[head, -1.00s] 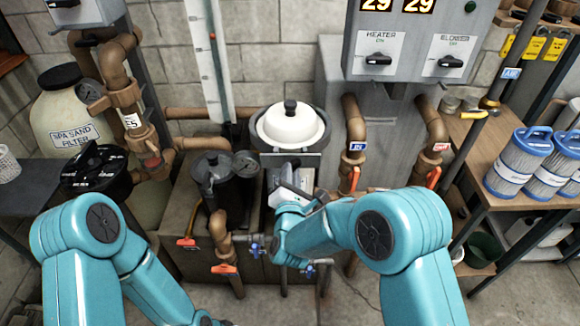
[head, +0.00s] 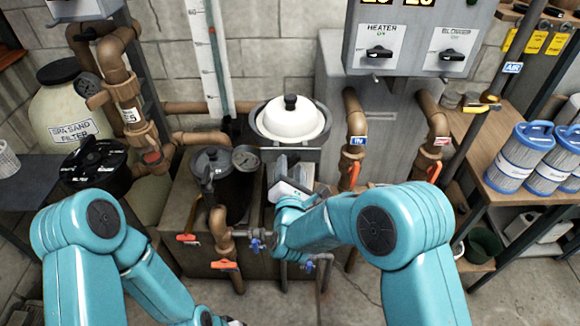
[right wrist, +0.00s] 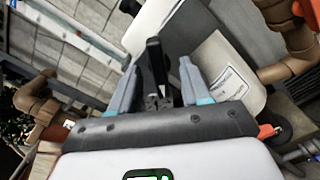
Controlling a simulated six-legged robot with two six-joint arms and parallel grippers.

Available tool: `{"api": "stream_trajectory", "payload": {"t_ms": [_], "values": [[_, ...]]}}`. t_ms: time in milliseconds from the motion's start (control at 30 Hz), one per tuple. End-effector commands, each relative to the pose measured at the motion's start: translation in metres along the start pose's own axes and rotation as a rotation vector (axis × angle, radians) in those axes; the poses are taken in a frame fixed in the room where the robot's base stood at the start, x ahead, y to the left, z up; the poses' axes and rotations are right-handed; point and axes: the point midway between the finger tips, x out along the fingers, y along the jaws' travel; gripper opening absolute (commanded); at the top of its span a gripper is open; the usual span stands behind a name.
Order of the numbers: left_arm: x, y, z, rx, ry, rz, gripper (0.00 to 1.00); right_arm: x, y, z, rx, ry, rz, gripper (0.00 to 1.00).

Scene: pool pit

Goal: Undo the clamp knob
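In the right wrist view a black upright knob or handle (right wrist: 156,62) stands between the two fingers of my right gripper (right wrist: 158,76). The fingers are apart, one on each side of it, with gaps visible; I take it for the clamp knob. In the head view my right gripper (head: 290,172) is just in front of the white domed lid (head: 290,122), and it hides the knob there. The lid has its own black top knob (head: 291,102).
A dark pump pot with a gauge (head: 246,158) stands left of my right gripper. Brown pipes with orange-handled valves (head: 350,175) are close on the right. A grey control box (head: 415,50) hangs above. Blue-ended filter cartridges (head: 520,155) stand on the right bench.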

Motion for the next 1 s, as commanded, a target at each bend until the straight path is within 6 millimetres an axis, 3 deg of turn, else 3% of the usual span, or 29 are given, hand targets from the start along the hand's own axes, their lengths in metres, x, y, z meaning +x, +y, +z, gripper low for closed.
{"api": "stream_trajectory", "payload": {"t_ms": [233, 700, 967, 1000], "values": [[0.0, 0.0, 0.0, 0.0, 0.0, 0.0, 0.43, -0.005, 0.0, 0.0, 0.0, 0.001, 0.0, 0.47], [0.005, -0.002, 0.0, 0.0, 0.0, 0.0, 0.43, -0.068, 0.0, 0.0, 0.0, -0.001, 0.001, 0.47], [0.005, -0.002, 0.0, 0.0, 0.0, 0.0, 0.43, -0.07, 0.0, 0.001, 0.001, -0.002, 0.0, 0.47], [0.005, -0.002, 0.0, 0.0, 0.0, 0.0, 0.47, -0.07, 0.0, 0.001, 0.002, -0.002, 0.0, 0.47]]}}
